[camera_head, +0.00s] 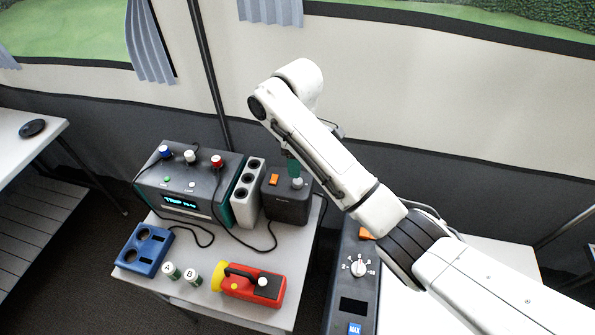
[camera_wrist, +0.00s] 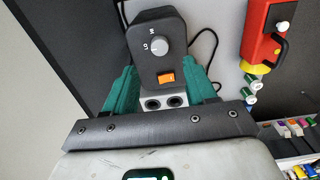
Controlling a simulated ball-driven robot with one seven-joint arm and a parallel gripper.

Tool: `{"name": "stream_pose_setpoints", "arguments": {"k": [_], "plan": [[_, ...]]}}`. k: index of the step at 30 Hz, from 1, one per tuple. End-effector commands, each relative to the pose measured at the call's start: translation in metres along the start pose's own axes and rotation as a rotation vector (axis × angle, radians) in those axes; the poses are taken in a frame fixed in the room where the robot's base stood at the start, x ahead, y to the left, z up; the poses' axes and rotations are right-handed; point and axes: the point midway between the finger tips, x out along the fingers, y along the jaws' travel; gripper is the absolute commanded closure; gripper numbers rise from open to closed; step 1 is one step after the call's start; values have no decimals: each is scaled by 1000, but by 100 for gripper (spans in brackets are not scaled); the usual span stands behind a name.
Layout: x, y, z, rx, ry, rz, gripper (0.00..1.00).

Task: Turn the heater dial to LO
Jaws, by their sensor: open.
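The heater is a dark box (camera_head: 287,207) on the table, with an orange switch (camera_head: 273,179) and a pale round dial (camera_head: 297,183) on top. In the wrist view the dial (camera_wrist: 159,50) has LO and another mark beside it; its exact pointer setting is too small to tell. My gripper (camera_head: 293,168) is above the box, close to the dial. In the wrist view its teal fingers (camera_wrist: 159,75) are apart, one to each side of the box, with nothing held between them. The dial lies beyond the fingertips in that view, and contact is not visible.
A white socket block (camera_head: 246,193) and a teal-dark power unit (camera_head: 188,180) stand left of the heater. A red lantern (camera_head: 252,285), small canisters and a blue holder (camera_head: 145,250) lie in front. Another dial panel (camera_head: 352,290) is at right. Black cables cross the table.

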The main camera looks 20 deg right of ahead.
Motion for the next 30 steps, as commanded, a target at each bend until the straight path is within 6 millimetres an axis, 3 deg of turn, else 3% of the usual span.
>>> {"name": "stream_pose_setpoints", "arguments": {"k": [3,9,25,30], "plan": [[-23,1,0,0,1,2,44],[-36,0,0,0,0,0,44],[-35,-1,0,1,1,-1,44],[-15,-21,-1,31,37,-20,44]]}}
